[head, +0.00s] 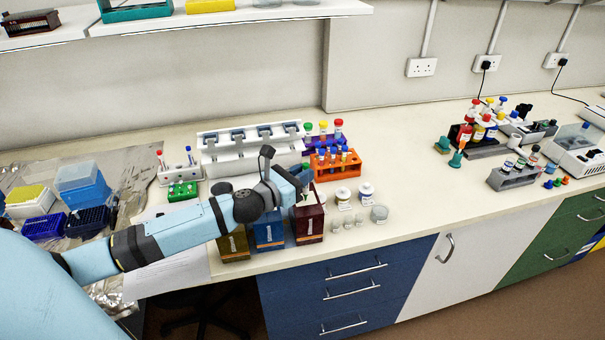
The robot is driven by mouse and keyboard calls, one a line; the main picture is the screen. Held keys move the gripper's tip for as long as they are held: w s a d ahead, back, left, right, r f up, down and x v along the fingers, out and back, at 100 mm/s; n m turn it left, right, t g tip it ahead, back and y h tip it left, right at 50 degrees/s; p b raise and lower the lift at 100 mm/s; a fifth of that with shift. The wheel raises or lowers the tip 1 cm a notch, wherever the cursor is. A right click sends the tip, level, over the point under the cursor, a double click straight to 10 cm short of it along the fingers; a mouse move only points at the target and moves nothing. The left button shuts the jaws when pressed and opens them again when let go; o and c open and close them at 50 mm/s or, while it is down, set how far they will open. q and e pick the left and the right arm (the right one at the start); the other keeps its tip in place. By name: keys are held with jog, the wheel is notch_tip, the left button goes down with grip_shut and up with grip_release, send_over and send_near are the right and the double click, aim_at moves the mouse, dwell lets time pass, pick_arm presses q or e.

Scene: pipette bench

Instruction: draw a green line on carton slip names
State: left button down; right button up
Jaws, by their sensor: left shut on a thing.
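Three cartons stand in a row at the bench's front edge: an olive one (233,247), a blue one (269,236) and a dark red one (310,226). Small pale marks show on their fronts; names on slips are too small to read. My left arm reaches across above the olive and blue cartons and hides their tops. My left gripper (303,184) is over the dark red carton, shut on a slim thing with green on it, seemingly a green pen (304,198). Whether its lower end touches the carton cannot be told. My right gripper is not in view.
Behind stand a white pipette stand (225,157) and an orange tube rack (335,168). White-lidded jars (343,195) and a glass beaker (379,213) are right of the red carton. Blue tip boxes (82,185) stand at left. The bench's middle right (430,195) is clear.

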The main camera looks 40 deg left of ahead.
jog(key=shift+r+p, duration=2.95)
jog(key=shift+p, duration=0.05)
dwell(5.0)
